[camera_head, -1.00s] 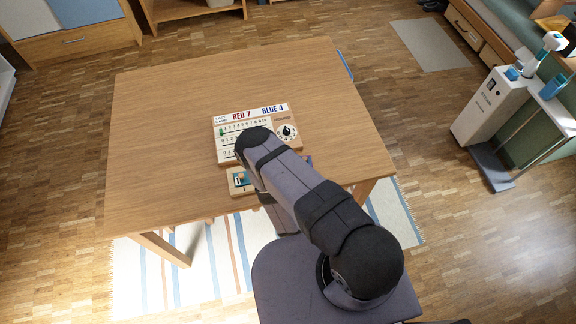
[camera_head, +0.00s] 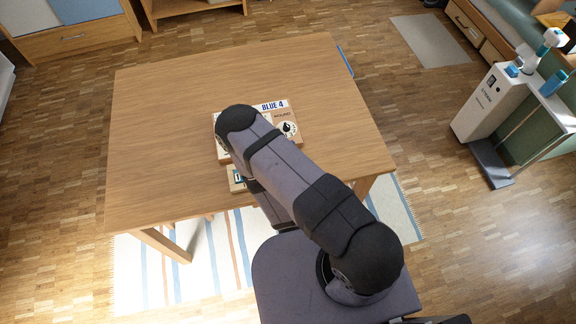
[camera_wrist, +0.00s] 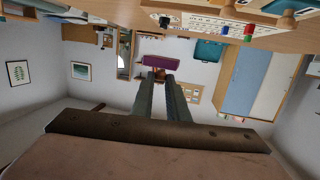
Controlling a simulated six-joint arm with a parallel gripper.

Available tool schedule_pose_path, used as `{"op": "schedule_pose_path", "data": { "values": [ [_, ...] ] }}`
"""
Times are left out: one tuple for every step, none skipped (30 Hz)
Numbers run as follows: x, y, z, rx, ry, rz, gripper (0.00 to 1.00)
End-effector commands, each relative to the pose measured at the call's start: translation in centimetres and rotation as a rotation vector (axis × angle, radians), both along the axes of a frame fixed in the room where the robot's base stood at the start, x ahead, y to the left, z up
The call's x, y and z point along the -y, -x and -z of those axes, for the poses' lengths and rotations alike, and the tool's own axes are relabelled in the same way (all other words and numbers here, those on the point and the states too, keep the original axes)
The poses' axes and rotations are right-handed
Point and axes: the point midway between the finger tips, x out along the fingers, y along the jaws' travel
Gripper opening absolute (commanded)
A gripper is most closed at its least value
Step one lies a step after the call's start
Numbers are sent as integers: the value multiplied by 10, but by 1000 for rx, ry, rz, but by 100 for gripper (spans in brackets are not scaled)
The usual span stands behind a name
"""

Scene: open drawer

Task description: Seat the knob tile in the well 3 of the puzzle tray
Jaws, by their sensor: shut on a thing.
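In the wrist view my gripper (camera_wrist: 159,76) is shut on the knob of a purple tile (camera_wrist: 167,63), which I take to be the knob tile. The tile is held up at the fingertips, clear of the table in that view. In the head view my arm hides the gripper and the tile. The puzzle tray (camera_head: 231,184) is mostly hidden behind my arm. Only its left end shows, with a teal picture piece. Well 3 cannot be seen.
A score board (camera_head: 280,115) with "BLUE 4" and a black dial lies just behind the tray, partly covered by my arm. Its pegs show in the wrist view (camera_wrist: 205,24). The wooden table (camera_head: 160,130) is bare to the left and at the back.

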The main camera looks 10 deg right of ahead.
Motion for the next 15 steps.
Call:
{"op": "schedule_pose_path", "data": {
  "values": [
    [0, 0, 1, 0, 0, 1, 0],
    [0, 0, 2, 0, 0, 1, 0],
    [0, 0, 4, 0, 0, 1, 0],
    [0, 0, 6, 0, 0, 1, 0],
    [0, 0, 9, 0, 0, 1, 0],
    [0, 0, 13, 0, 0, 1, 0],
    [0, 0, 16, 0, 0, 1, 0],
    [0, 0, 20, 0, 0, 1, 0],
    [0, 0, 26, 0, 0, 1, 0],
    [0, 0, 30, 0, -1, 1, 0],
    [0, 0, 35, 1, -1, 1, 0],
    [0, 0, 41, 1, -1, 1, 0],
    [0, 0, 45, 1, -1, 1, 0],
    [0, 0, 49, 1, -1, 1, 0],
    [0, 0, 54, 1, -1, 1, 0]
  ]
}}
